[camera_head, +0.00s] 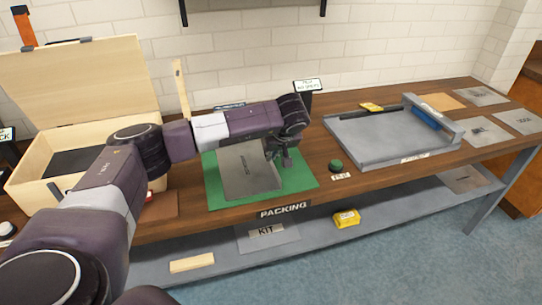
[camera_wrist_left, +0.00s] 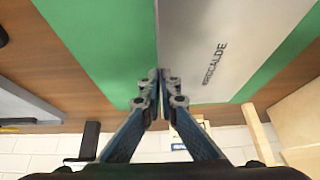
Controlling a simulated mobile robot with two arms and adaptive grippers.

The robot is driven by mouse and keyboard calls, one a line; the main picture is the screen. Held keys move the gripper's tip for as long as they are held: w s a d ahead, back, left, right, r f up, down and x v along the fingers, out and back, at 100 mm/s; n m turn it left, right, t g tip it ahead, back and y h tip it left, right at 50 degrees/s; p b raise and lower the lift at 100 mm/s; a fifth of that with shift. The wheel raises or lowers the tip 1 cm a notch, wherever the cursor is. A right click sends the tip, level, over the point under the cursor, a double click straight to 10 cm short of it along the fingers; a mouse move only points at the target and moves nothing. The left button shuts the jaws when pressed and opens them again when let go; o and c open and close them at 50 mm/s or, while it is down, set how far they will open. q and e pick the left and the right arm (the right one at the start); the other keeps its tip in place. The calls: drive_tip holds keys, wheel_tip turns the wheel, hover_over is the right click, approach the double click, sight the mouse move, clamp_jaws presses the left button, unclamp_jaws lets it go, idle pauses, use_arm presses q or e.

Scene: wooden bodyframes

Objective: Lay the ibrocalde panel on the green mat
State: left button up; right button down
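The ibrocalde panel (camera_head: 246,180) is a thin grey sheet over the green mat (camera_head: 217,195) on the wooden bench. Its name shows in the left wrist view (camera_wrist_left: 225,30), where green mat (camera_wrist_left: 105,30) lies on both sides of it. My left gripper (camera_head: 279,157) is at the panel's right edge. In the left wrist view my left fingertips (camera_wrist_left: 159,85) are close together, one on each side of that edge, and look shut on it. I cannot tell whether the panel rests fully on the mat. My right gripper is not in view.
An open wooden box (camera_head: 30,190) stands at the left. A grey tray-like board (camera_head: 375,155) with a blue bar is at the right, near a green round thing (camera_head: 336,165). Several grey plates, including one (camera_head: 521,121), lie at the far right. A lower shelf (camera_head: 300,245) runs below.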

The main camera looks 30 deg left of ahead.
use_arm(q)
drive_tip(key=o, duration=0.5)
drive_tip(key=shift+d+r+p, duration=0.1)
drive_tip(key=shift+r+p, duration=0.3)
drive_tip(key=shift+r, duration=0.05)
drive_tip(key=p+v, duration=0.7)
drive_tip(key=v, duration=0.4)
drive_tip(key=shift+s+d+p, duration=0.2)
drive_tip(key=shift+p, duration=0.1)
